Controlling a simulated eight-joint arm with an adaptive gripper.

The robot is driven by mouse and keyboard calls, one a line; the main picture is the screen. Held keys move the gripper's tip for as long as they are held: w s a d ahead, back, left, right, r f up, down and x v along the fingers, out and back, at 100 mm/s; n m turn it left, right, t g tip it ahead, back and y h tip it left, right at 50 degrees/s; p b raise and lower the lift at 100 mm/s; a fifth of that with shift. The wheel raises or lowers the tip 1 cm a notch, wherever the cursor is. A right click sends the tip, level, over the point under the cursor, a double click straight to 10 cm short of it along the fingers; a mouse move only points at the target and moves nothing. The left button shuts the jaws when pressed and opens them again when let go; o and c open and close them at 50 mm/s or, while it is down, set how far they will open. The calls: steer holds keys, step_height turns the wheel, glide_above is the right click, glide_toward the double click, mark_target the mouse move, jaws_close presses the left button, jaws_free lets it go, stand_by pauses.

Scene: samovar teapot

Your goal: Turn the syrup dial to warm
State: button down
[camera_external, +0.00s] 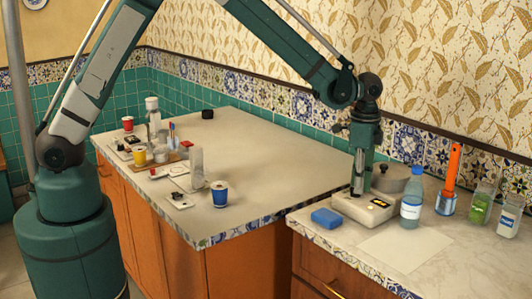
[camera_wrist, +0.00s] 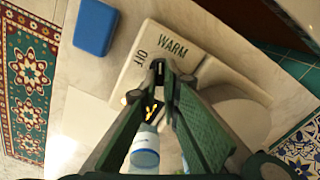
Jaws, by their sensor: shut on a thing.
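The syrup warmer is a cream box (camera_external: 350,208) on the right counter, under my gripper. In the wrist view its top (camera_wrist: 200,62) carries the printed words WARM (camera_wrist: 173,43) and OFF (camera_wrist: 141,60). My gripper (camera_external: 357,190) points straight down onto the box. In the wrist view my gripper (camera_wrist: 160,70) has its fingertips closed together on the small dark dial (camera_wrist: 158,66), beside the two words. The fingers hide most of the dial, so I cannot tell which word it points to.
A blue sponge (camera_external: 326,217) lies left of the box. A blue-capped bottle (camera_external: 411,208) stands close on its right, and a grey lidded pot (camera_external: 391,178) behind it. An orange-handled utensil (camera_external: 452,172) and jars stand farther right. A blank paper sheet (camera_external: 405,244) lies in front.

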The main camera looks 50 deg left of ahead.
steer(key=m+b, duration=0.1)
steer(key=m, duration=0.4)
steer(key=shift+s, duration=0.2)
stand_by(0.3)
steer(key=c, duration=2.6)
jaws_free()
steer(key=shift+o, duration=0.2)
step_height(320, 180, up, 12)
steer(key=shift+s+r, duration=0.1)
